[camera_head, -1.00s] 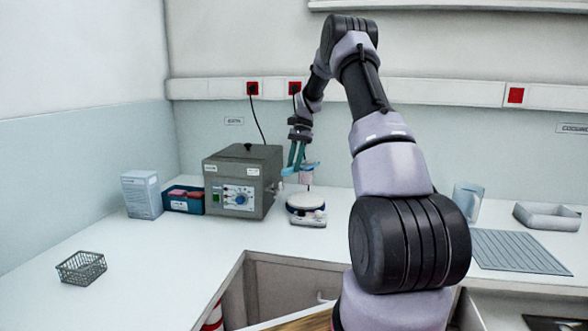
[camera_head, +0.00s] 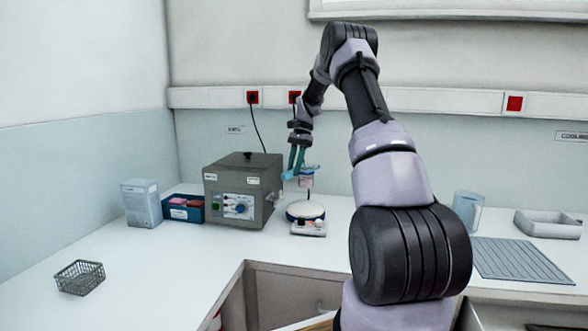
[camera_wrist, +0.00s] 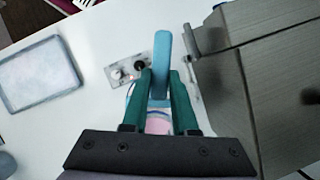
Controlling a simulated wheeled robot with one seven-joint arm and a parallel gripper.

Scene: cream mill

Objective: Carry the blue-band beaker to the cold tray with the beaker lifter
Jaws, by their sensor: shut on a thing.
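My gripper (camera_head: 297,153) is shut on the blue beaker lifter (camera_head: 291,173), whose handle shows between the green fingers in the wrist view (camera_wrist: 162,55). The beaker (camera_head: 306,180), with pink contents, hangs at the lifter's end above the round white hotplate (camera_head: 305,210), with a gap below it. In the wrist view the beaker (camera_wrist: 158,126) is mostly hidden by fingers and lifter; its band is not clear. A pale tray with a grey rim (camera_wrist: 82,75) lies left in that view. A light grey tray (camera_head: 548,225) stands far right in the head view, below a cooling label.
A grey oven-like box (camera_head: 243,190) stands close left of the hotplate. Further left are a blue bin (camera_head: 183,214), a carton (camera_head: 141,203) and a wire basket (camera_head: 79,277). A jug (camera_head: 467,211) and ribbed mat (camera_head: 520,258) are right. My arm hides the middle counter.

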